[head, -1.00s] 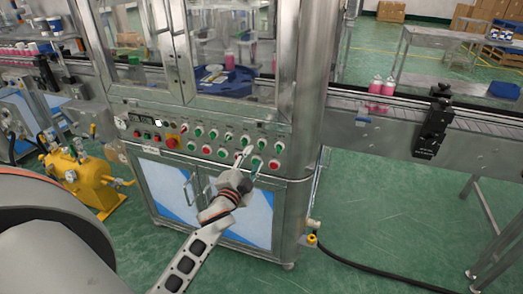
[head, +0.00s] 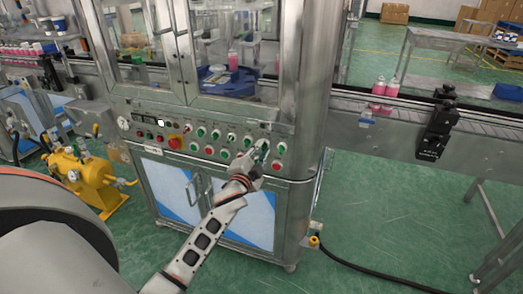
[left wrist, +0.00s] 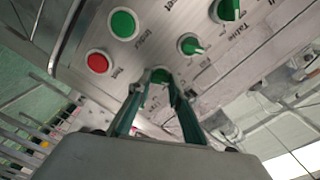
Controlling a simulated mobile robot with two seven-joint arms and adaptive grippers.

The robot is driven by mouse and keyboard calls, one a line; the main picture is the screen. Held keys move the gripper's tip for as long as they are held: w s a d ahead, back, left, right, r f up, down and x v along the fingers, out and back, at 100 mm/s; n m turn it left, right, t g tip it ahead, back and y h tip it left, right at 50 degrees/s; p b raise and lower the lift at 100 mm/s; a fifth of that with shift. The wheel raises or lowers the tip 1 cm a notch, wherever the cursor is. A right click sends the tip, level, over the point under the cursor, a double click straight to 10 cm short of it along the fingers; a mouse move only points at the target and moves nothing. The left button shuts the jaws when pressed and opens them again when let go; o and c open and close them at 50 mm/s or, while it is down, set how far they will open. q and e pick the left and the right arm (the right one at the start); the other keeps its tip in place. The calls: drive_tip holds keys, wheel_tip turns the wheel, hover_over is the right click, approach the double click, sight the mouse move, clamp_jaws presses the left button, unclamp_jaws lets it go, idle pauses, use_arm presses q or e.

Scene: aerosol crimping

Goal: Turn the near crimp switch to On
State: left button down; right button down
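The machine's control panel (head: 197,143) carries rows of round switches and buttons. My left gripper (head: 262,147) is at the right end of the panel, pointing at the upper row. In the left wrist view its two fingers (left wrist: 161,80) reach toward the panel, with a narrow gap at the tips. A green switch knob (left wrist: 160,75) shows between the fingertips, mostly hidden by them. Contact and the knob's turn cannot be made out. Beside it are another green knob (left wrist: 190,45), a green button (left wrist: 123,23) and a red button (left wrist: 97,62). My right gripper is not in view.
A conveyor with pink bottles (head: 378,88) runs right of the machine, bearing a black device (head: 437,125). A yellow pump unit (head: 78,177) stands at the left. Cabinet doors with handles (head: 191,186) lie below the panel. Green floor at the right has a black hose (head: 380,280).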

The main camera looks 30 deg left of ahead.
use_arm(q)
drive_tip(key=shift+m, duration=0.5)
drive_tip(key=shift+m+p, duration=0.3)
drive_tip(key=shift+m, duration=0.7)
drive_tip(key=m+p, duration=0.1)
drive_tip(key=m, duration=0.2)
drive_tip(key=shift+m, duration=0.4)
drive_tip(key=m+p, duration=0.1)
drive_tip(key=m, duration=0.4)
drive_tip(key=shift+f, duration=0.1)
drive_tip(key=c, duration=1.8)
unclamp_jaws()
drive_tip(key=shift+c, duration=0.2)
